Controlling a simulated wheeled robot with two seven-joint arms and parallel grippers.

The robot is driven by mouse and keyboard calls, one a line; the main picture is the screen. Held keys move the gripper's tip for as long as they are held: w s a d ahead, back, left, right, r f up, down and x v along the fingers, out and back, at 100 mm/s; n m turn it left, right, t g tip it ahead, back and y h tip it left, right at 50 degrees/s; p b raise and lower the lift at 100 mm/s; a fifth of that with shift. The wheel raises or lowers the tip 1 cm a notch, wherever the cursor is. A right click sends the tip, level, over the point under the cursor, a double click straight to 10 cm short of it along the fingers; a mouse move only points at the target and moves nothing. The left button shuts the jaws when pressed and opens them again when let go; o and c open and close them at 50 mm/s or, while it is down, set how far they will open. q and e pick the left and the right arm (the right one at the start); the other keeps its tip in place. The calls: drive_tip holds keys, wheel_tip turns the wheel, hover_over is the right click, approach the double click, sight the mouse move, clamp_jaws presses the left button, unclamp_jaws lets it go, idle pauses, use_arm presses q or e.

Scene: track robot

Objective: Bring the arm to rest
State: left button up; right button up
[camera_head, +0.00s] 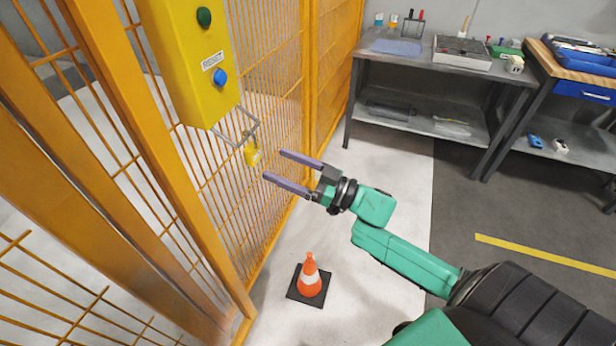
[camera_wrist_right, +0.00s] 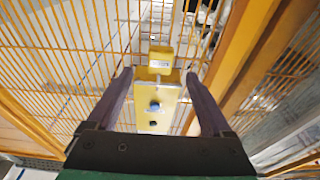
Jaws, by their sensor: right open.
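My right gripper (camera_head: 283,170) is open and empty in the head view, with two purple-grey fingers pointing left at the fence. Its green arm comes in from the lower right. My left gripper is not in view.
An orange wire-mesh fence (camera_head: 270,60) stands close on the left. A traffic cone (camera_head: 309,276) stands on the floor below my right gripper. A grey workbench (camera_head: 400,75) and a wood-topped bench (camera_head: 565,68) stand at the back right. Pale floor lies open between fence and benches.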

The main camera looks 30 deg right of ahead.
drive_tip(key=v, duration=0.7)
drive_tip(key=s+d+f+m+g+h+p, duration=0.1)
drive_tip(key=d+f+m+h, duration=0.35)
drive_tip(key=f, duration=0.95)
drive_tip(key=s+d+f+m+g+h+p, duration=0.1)
drive_tip(key=d+f+m+h+p, duration=0.1)
drive_tip(key=d+f+h, duration=0.85)
drive_tip(key=s+a+f+g+y+p, duration=0.1)
drive_tip(key=s+a+f+g, duration=0.25)
drive_tip(key=s+f, duration=0.55)
drive_tip(key=s+a+f+g+y, duration=0.15)
drive_tip(key=s+f+g, duration=0.25)
drive_tip(key=s+f, duration=0.5)
drive_tip(key=s+a+f+g, duration=0.2)
drive_tip(key=s+a+f, duration=0.1)
drive_tip(key=s, duration=0.3)
drive_tip(key=s+a+f+n+g+p, duration=0.1)
drive_tip(key=s+a+f+g, duration=0.2)
drive_tip(key=s+a+f, duration=0.1)
drive_tip(key=shift+s+f, duration=0.85)
drive_tip(key=shift+s, duration=0.15)
drive_tip(key=shift+a+h, duration=0.1)
drive_tip(key=shift+h, duration=0.15)
